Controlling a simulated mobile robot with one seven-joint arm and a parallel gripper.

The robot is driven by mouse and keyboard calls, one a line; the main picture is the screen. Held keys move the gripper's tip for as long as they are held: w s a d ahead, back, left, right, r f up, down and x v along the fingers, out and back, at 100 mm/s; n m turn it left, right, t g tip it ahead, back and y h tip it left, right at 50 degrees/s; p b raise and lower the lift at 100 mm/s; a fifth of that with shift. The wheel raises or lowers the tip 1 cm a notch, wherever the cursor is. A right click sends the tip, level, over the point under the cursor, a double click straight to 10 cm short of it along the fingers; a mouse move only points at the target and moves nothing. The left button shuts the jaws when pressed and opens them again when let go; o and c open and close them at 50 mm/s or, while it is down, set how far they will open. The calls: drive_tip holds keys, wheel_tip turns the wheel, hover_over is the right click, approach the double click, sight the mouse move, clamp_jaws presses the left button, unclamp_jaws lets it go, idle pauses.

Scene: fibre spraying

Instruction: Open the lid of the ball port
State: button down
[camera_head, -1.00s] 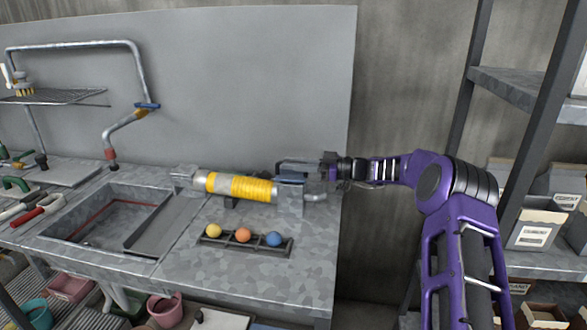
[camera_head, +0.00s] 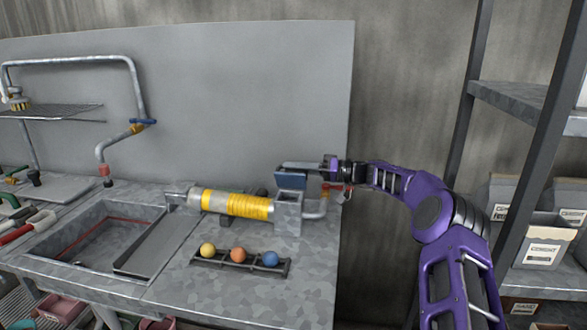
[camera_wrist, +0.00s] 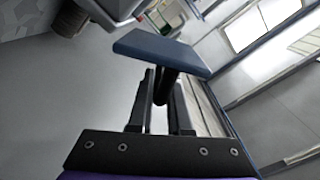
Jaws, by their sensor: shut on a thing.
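The ball port is a grey metal box (camera_head: 288,214) at the right end of the yellow-banded cylinder (camera_head: 236,204) on the counter. Its blue lid (camera_head: 291,180) is tilted up above the box, its flat face turned toward the head camera. My gripper (camera_head: 302,166) reaches in from the right behind the lid. In the wrist view the lid (camera_wrist: 160,50) lies just beyond my fingertips, and my gripper (camera_wrist: 162,92) is shut on its dark handle. The inside of the port cannot be made out.
A dark rack with a yellow ball (camera_head: 207,250), an orange ball (camera_head: 238,254) and a blue ball (camera_head: 270,258) lies in front of the cylinder. A sink (camera_head: 92,245) is at the left. Shelving with boxes (camera_head: 541,254) stands at the right.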

drive_tip(key=shift+w+d+f+m+p, duration=0.15)
drive_tip(key=shift+w+m+p, duration=0.15)
drive_tip(key=shift+m, duration=0.45)
drive_tip(key=shift+w+f+m+p, duration=0.15)
drive_tip(key=shift+w+m, duration=0.25)
drive_tip(key=shift+m, duration=0.3)
drive_tip(key=shift+w+d+f+m+p, duration=0.15)
drive_tip(key=shift+w+m+p, duration=0.15)
drive_tip(key=shift+m, duration=0.45)
drive_tip(key=shift+w+a, duration=0.1)
drive_tip(key=c, duration=0.9)
unclamp_jaws()
drive_tip(key=s+d, duration=0.1)
drive_tip(key=d, duration=0.4)
drive_tip(key=s+d, duration=0.1)
drive_tip(key=d, duration=0.5)
drive_tip(key=s+d, duration=0.1)
drive_tip(key=d, duration=0.5)
drive_tip(key=shift+s+d, duration=0.1)
drive_tip(key=shift+s, duration=0.1)
